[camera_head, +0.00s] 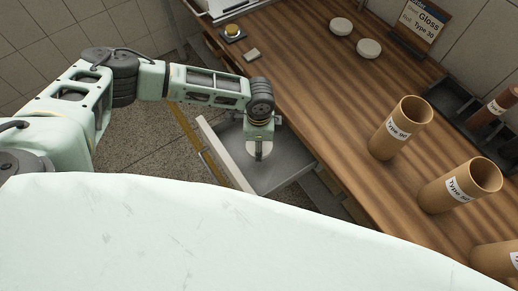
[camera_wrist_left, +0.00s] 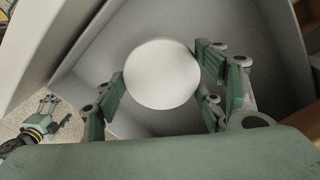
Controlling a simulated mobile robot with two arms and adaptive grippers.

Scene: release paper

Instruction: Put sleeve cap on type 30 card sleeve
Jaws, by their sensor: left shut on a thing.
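My left gripper (camera_head: 259,150) hangs inside an open drawer. It is shut on a round white cap (camera_wrist_left: 162,74), with fingers on both sides of the rim in the left wrist view. Open brown card sleeves stand upright on the wooden counter: one (camera_head: 396,132) labelled with what looks like "Type 90", one (camera_head: 448,194) whose label is hard to read, and one (camera_head: 492,262) cut off at the lower right. The left gripper is well left of them. What seems to be my right gripper (camera_wrist_left: 50,118) shows small in the left wrist view; its jaws are unclear.
The open drawer (camera_head: 292,172) juts from the wooden counter (camera_head: 310,75). Two white discs (camera_head: 341,26) (camera_head: 368,48) lie on the counter. A sign (camera_head: 424,22) reads "Gloss". A dark rack (camera_head: 452,100) holds a reddish-brown tube (camera_head: 492,107). The counter's middle is clear.

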